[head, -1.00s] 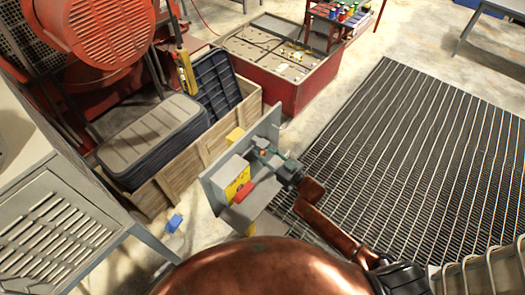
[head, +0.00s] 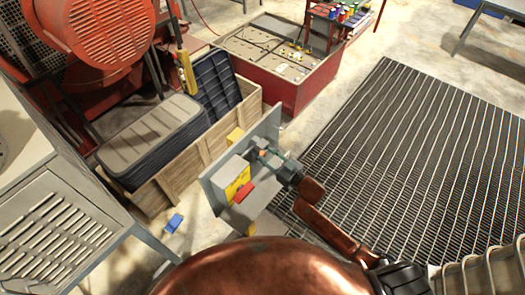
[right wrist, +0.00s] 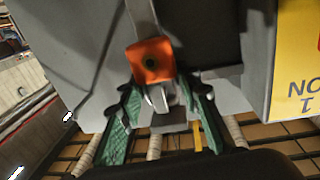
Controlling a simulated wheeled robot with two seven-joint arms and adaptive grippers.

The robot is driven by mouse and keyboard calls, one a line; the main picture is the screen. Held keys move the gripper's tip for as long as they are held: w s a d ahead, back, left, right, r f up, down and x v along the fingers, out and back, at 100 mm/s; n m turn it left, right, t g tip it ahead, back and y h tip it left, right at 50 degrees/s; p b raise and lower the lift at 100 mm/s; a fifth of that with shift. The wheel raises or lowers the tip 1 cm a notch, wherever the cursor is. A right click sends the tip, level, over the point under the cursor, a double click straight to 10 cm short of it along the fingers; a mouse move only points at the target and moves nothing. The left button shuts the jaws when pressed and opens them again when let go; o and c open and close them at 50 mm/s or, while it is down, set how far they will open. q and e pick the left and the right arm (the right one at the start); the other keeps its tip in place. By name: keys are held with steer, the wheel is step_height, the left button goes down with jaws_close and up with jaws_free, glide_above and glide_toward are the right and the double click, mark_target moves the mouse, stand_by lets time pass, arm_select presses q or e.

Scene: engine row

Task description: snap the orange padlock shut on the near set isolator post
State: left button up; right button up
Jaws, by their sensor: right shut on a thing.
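The isolator post carries a grey plate (head: 268,127) with a yellow-labelled box (head: 236,178) and a red handle (head: 243,193). My right gripper (head: 268,155) is at the right side of this plate. In the right wrist view, the green-padded fingers of my right gripper (right wrist: 160,97) are shut on the orange padlock (right wrist: 151,61). The padlock's orange body faces the camera, with bright metal below it between the fingers. A grey strip (right wrist: 143,17) rises just above it. I cannot tell whether the shackle is closed or through anything. My left gripper is not in view.
A wooden crate (head: 187,172) with dark lids stands left of the post. A grey louvred cabinet (head: 60,225) is at the left. A red bin (head: 290,95) stands behind. Floor grating (head: 415,150) lies open at the right. A small blue object (head: 174,223) is on the floor.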

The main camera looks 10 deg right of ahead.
steer(key=o, duration=1.3)
steer(key=shift+s+d, duration=0.15)
steer(key=shift+s, duration=0.1)
steer(key=v, duration=1.1)
steer(key=shift+s+d, duration=0.1)
steer(key=shift+s, duration=0.1)
